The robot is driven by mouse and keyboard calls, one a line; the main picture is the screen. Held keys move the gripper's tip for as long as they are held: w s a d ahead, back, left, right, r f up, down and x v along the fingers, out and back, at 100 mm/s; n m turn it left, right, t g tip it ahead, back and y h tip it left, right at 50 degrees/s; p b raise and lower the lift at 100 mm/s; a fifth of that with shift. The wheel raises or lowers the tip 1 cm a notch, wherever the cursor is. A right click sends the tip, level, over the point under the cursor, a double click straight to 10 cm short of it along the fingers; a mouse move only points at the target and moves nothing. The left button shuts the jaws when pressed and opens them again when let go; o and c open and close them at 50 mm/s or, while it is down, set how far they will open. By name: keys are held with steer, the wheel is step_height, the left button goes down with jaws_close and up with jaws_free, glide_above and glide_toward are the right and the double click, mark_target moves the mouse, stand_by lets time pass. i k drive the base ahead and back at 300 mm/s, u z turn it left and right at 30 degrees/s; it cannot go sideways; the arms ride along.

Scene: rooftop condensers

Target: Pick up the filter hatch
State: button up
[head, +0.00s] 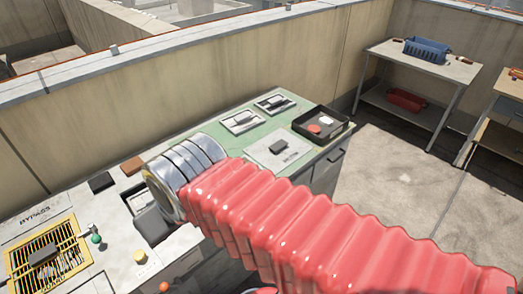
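A pale square plate with a dark block handle (280,150) lies flat on the green mat of the bench. Its small lettering seems to read "filter", so I take it as the filter hatch. My red ribbed arm crosses the picture from the lower right and ends in a silver ringed cuff over the bench, left of this hatch and apart from it. A dark grey block (153,225) shows beside the cuff. I cannot tell whether it is part of my gripper. The fingers are not clearly visible, and I see nothing held.
Two smaller handled plates (242,121) (274,103) and a black tray (321,125) with red and white pieces flank the hatch. A yellow grille (47,262) marked "BYPASS" is at left. A side table (420,62) bears a blue basket (427,50). A parapet runs behind.

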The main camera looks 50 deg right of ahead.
mark_target(276, 151)
steer(key=u, duration=0.85)
steer(key=k, duration=1.1)
steer(key=z, duration=1.05)
steer(key=i, duration=0.95)
steer(key=z, duration=0.05)
